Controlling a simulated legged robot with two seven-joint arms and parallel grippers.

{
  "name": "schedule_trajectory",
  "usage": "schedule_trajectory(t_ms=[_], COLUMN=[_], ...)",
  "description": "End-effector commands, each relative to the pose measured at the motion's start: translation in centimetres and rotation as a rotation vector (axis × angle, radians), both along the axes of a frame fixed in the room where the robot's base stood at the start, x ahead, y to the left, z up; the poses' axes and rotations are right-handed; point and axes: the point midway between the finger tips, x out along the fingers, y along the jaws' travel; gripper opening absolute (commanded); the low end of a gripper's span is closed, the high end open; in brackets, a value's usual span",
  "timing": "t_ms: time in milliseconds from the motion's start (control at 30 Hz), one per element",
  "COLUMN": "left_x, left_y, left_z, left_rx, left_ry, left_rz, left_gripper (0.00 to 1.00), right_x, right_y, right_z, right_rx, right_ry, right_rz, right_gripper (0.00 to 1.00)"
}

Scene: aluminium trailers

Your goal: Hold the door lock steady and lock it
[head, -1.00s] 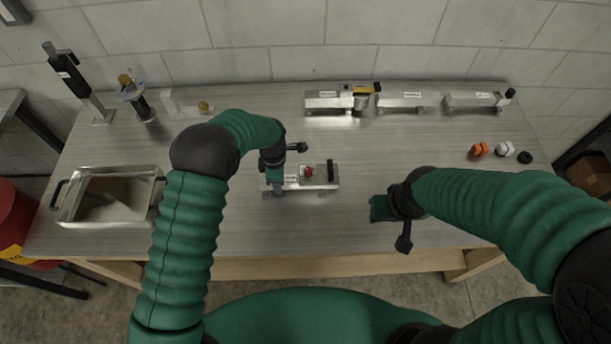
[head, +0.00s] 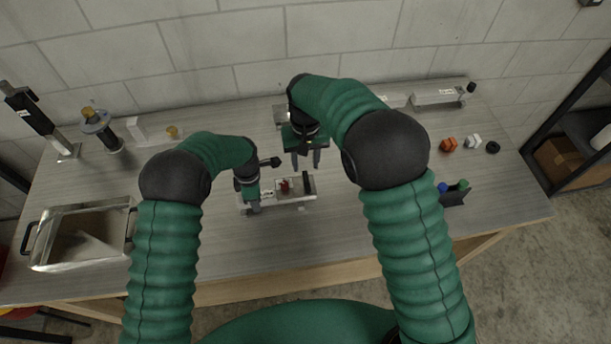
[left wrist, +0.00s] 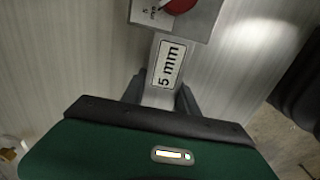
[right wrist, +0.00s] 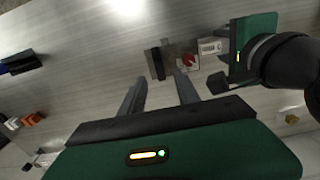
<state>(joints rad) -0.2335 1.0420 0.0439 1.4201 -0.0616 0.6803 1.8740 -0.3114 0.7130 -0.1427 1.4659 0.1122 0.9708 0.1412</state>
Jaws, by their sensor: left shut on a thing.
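The door lock (head: 290,197) is a low aluminium block with a red knob (head: 284,186) and an upright black bar (head: 306,187). It stands at the middle of the table. My left gripper (head: 254,203) is shut on its left end, beside the "5 mm" label (left wrist: 168,65). The knob shows partly at the top of the left wrist view (left wrist: 178,5). My right gripper (head: 306,163) is open and empty, fingers pointing down, just behind and above the lock. The right wrist view shows the knob (right wrist: 188,61) and bar (right wrist: 158,64) beyond its fingers, apart from them.
Other aluminium blocks (head: 437,96) stand along the back, partly hidden by my right arm. A metal tray (head: 80,234) is at the left. Orange, white and black pieces (head: 448,145) and a dark holder (head: 455,194) lie at the right. The table's front middle is clear.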

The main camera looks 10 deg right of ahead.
Motion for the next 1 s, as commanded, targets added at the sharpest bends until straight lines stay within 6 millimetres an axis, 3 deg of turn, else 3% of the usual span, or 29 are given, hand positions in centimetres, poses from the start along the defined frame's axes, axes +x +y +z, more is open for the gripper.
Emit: schedule_trajectory(t_ms=[100,300,667,933,1000], left_x=[0.1,0.1,0.1,0.1,0.1], left_y=[-0.1,-0.1,-0.1,-0.1,-0.1], left_z=[0.1,0.1,0.1,0.1,0.1], left_rx=[-0.001,-0.001,-0.001,-0.002,-0.002], left_ry=[-0.002,-0.002,-0.003,-0.003,-0.003], left_rz=[0.0,0.0,0.0,0.0,0.0], left_gripper=[0.0,0.0,0.0,0.0,0.0], right_x=[-0.1,-0.1,0.0,0.0,0.0], right_y=[-0.1,0.0,0.0,0.0,0.0], right_z=[-3.1,-6.7,-7.6,-7.6,-7.6], right_rx=[-0.002,-0.001,0.0,0.0,0.001], right_ry=[0.004,0.001,-0.002,-0.002,-0.002], right_rz=[0.0,0.001,0.001,0.001,0.001], right_gripper=[0.38,0.38,0.38,0.03,0.0])
